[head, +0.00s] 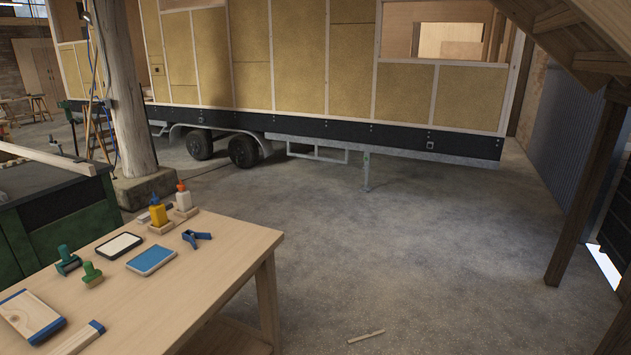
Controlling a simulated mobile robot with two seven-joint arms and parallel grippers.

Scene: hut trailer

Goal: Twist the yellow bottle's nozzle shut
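The yellow bottle (158,214) stands upright near the far corner of the wooden table (215,262), on a small wooden base. Its nozzle (155,199) at the top looks dark and is too small to tell whether it is open or shut. A white bottle (183,200) with an orange-red nozzle stands upright close behind it to the right, also on a wooden base. Neither of my grippers is in the head view.
A blue clamp (197,237) lies right of the bottles. A blue pad (152,260), a white pad (119,245), a dark green stamp (67,260) and a green stamp (91,274) lie nearer. A blue-edged wooden block (30,315) lies front left. The table's right side is clear.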

